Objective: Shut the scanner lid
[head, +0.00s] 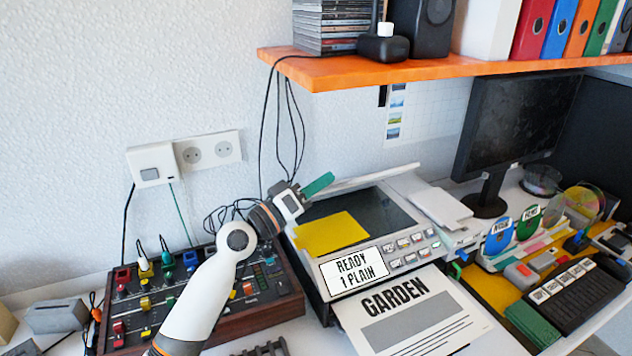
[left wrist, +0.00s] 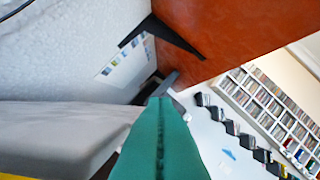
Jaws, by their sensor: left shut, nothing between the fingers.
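The scanner (head: 310,262) stands on the desk with its dark glass (head: 375,208) uncovered. A yellow sheet (head: 330,234) lies over the front left of the glass. The white lid (head: 370,178) is raised at the back and shows nearly edge-on. My left gripper (head: 319,185) has green fingers, shut and empty, at the lid's left end. I cannot tell whether they touch it. In the left wrist view the green fingers (left wrist: 160,140) point ahead, and a pale grey slab, apparently the lid (left wrist: 55,135), lies to their left. My right gripper is not in view.
An orange shelf (head: 420,72) overhangs the back of the desk. A mixer (head: 195,305) is under my left arm. A printed sheet (head: 425,325) sticks out in front of the scanner. A monitor (head: 515,120) stands to the right, and cables hang behind.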

